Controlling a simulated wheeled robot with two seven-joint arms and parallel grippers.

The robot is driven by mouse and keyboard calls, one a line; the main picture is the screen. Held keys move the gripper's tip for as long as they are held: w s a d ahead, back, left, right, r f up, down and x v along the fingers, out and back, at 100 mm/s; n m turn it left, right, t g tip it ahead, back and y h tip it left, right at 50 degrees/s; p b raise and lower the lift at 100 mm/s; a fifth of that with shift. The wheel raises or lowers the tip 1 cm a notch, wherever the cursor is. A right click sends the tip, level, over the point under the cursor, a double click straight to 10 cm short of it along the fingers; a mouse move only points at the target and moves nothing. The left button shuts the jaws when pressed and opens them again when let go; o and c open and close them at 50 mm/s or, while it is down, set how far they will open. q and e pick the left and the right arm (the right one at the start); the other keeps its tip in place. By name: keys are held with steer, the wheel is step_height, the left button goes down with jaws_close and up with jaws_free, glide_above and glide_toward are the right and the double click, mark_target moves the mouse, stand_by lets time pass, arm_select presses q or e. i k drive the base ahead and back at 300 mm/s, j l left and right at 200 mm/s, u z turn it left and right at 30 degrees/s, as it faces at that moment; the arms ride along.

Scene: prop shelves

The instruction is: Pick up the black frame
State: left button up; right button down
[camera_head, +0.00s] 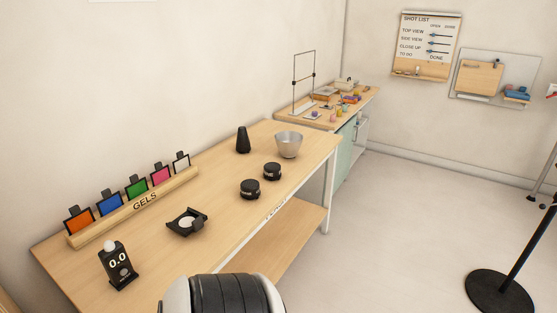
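Several small dark-edged frames stand in a row in the wooden gel rack (135,207) marked GELS, at the left of the table. Their panes are orange, blue, green, pink and, at the far end, pale or clear. I cannot tell whether the black frame is this pale-paned one (181,162) or the low black square holder (180,230) with a white disc, which lies flat in front of the rack. A thin dark upright frame (293,80) also stands on the far bench. Neither of my grippers is in view.
A black stand base (490,292) is at right. The floor between is clear.

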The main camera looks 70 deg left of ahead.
mark_target(191, 220)
steer(key=u, duration=3)
